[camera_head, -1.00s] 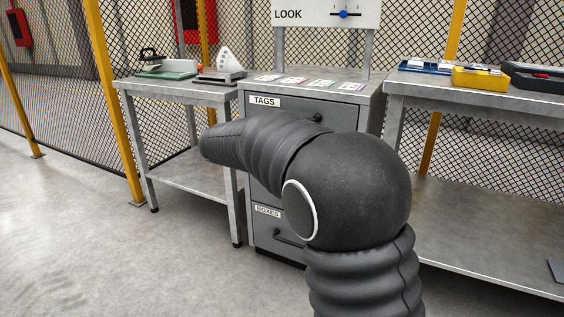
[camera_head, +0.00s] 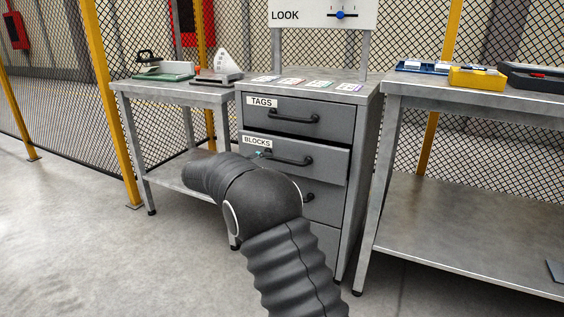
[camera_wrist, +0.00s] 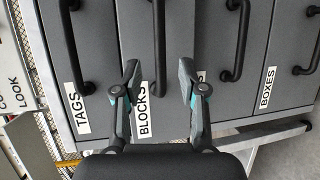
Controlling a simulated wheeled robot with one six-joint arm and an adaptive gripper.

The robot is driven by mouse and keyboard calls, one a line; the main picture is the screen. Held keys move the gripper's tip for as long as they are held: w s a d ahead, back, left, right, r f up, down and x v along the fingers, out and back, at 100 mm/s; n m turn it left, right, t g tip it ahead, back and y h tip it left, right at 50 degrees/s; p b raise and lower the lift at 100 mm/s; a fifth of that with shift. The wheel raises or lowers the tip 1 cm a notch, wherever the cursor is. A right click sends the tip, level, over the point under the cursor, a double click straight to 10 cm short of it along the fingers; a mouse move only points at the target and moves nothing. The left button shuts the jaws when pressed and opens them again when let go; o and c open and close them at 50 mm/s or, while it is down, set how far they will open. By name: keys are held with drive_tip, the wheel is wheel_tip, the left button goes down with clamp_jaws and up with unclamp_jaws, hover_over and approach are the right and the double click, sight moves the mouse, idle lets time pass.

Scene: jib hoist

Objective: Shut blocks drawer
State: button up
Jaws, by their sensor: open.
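The blocks drawer (camera_head: 325,164) is the second one down in the grey cabinet, under the tags drawer (camera_head: 335,125). Its front stands out a little from the cabinet, so it is partly open. Its dark bar handle (camera_head: 292,160) is in view, as is its BLOCKS label. In the wrist view the blocks drawer handle (camera_wrist: 160,45) runs up and down between the fingers of my gripper (camera_wrist: 159,75). My gripper is open and faces the drawer front; I cannot tell whether it touches. In the head view my arm hides nearly all of the gripper.
Lower drawers, one labelled BOXES (camera_wrist: 267,87), look shut. A side table (camera_head: 165,88) with tools stands left of the cabinet. A bench (camera_head: 480,95) with a yellow bin (camera_head: 478,77) stands right. Open floor (camera_head: 90,240) lies at front left.

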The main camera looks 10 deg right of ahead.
sight(302, 156)
drive_tip(key=x, duration=0.7)
drive_tip(key=shift+w+d, duration=0.15)
drive_tip(key=shift+d, duration=0.1)
clamp_jaws()
